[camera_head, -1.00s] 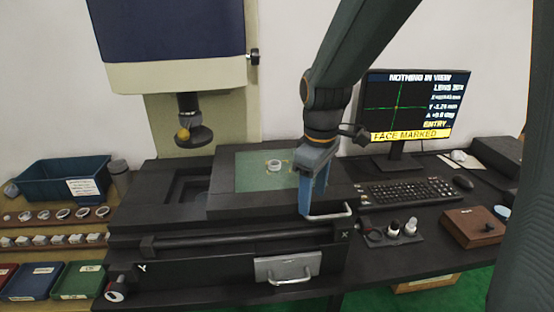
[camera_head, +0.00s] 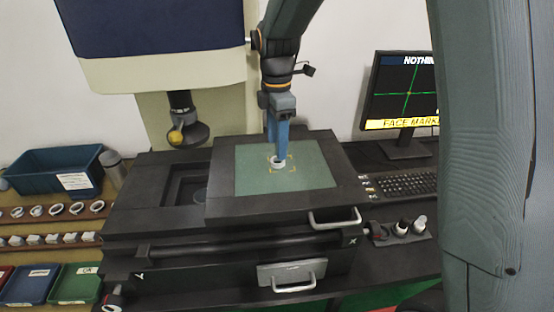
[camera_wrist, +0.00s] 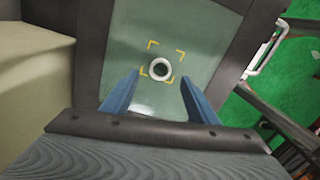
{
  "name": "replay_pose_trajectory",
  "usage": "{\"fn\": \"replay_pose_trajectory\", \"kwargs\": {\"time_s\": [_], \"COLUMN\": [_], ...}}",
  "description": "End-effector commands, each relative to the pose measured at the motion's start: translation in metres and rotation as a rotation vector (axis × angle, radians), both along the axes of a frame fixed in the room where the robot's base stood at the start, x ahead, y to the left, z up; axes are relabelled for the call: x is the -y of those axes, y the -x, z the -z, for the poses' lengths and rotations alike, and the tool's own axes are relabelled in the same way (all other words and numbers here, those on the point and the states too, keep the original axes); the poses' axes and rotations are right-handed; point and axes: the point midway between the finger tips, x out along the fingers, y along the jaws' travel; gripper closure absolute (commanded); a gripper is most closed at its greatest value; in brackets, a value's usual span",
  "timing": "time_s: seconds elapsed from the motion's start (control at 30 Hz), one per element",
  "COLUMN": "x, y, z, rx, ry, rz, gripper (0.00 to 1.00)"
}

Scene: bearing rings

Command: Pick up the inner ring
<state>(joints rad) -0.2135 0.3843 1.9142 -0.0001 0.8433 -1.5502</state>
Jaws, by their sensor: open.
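The inner ring (camera_head: 279,165) is a small white ring lying on the green glass plate (camera_head: 310,178) of the microscope stage, within yellow corner marks. In the wrist view the ring (camera_wrist: 160,62) lies flat inside the marks, with its dark centre showing. My gripper (camera_head: 277,158) has blue fingers pointing down over the plate at the ring, and they partly cover it in the head view. In the wrist view my gripper (camera_wrist: 163,78) is open, and the ring shows just beyond the fingertips, between their lines. Nothing is between the fingers.
The microscope lens (camera_head: 183,135) hangs left of my arm. A monitor (camera_head: 402,95) and keyboard (camera_head: 405,185) stand to the right. Racks of rings (camera_head: 55,210), a blue bin (camera_head: 50,175) and coloured trays (camera_head: 75,283) are at left. A stage handle (camera_head: 335,218) juts out in front.

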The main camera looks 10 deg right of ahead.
Motion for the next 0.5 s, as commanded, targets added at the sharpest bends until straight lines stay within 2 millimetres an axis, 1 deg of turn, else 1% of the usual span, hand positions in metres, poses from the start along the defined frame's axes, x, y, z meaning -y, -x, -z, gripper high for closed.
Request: {"fn": "replay_pose_trajectory", "kwargs": {"time_s": [0.3,0.4,0.5], "x": [0.001,0.001,0.000], "y": [0.001,0.001,0.001], "z": [0.039,0.045,0.047], "rx": [-0.003,-0.001,0.000], "ry": [0.001,0.000,0.000], "rz": [0.000,-0.001,-0.002], "gripper": [0.46,0.46,0.46]}}
